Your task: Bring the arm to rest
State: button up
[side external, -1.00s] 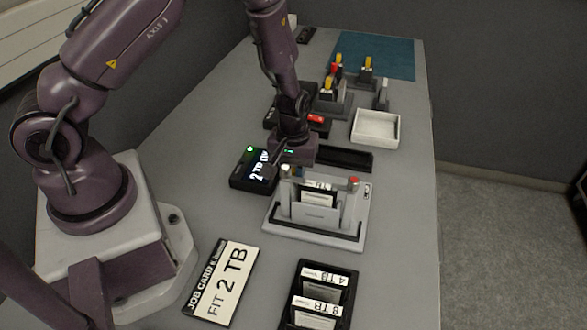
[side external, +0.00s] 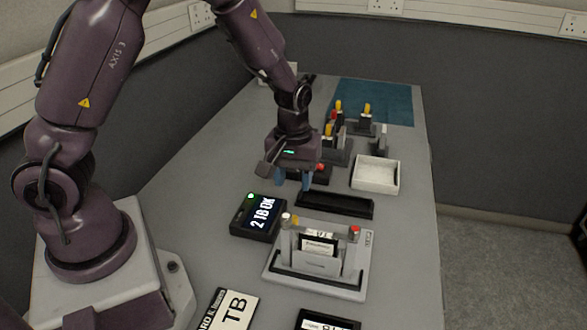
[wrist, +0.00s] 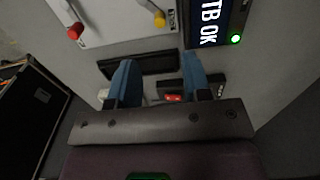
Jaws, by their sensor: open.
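My gripper (side external: 294,182) hangs above the grey table, fingers down, just behind the black display box and left of the long black tray. Its two blue fingers are apart with nothing between them; they also show in the wrist view (wrist: 157,62). The display box (side external: 258,215) reads "2 TB OK" with a green light lit. The light grey dock (side external: 318,283) stands in front, with a grey drive-like piece (side external: 316,262) upright between its posts. The dock has a red knob (wrist: 75,31) and a yellow knob (wrist: 159,19) in the wrist view.
The long black tray (side external: 336,204) lies behind the dock. A white tray (side external: 375,175) and yellow-topped holders (side external: 340,150) stand farther back, near a teal mat (side external: 385,98). A job card (side external: 232,308) and a black rack (side external: 327,319) are cut off in front.

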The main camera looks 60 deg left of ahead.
notch_tip(320, 180, up, 2)
dwell(0.5)
jog(key=s+d+r+m+t, duration=0.3)
jog(key=s+r+m, duration=0.6)
jog(key=s+r, duration=0.7)
notch_tip(320, 180, up, 4)
jog(key=t, duration=0.2)
jog(key=shift+t, duration=0.3)
jog(key=shift+s, duration=0.1)
dwell(0.4)
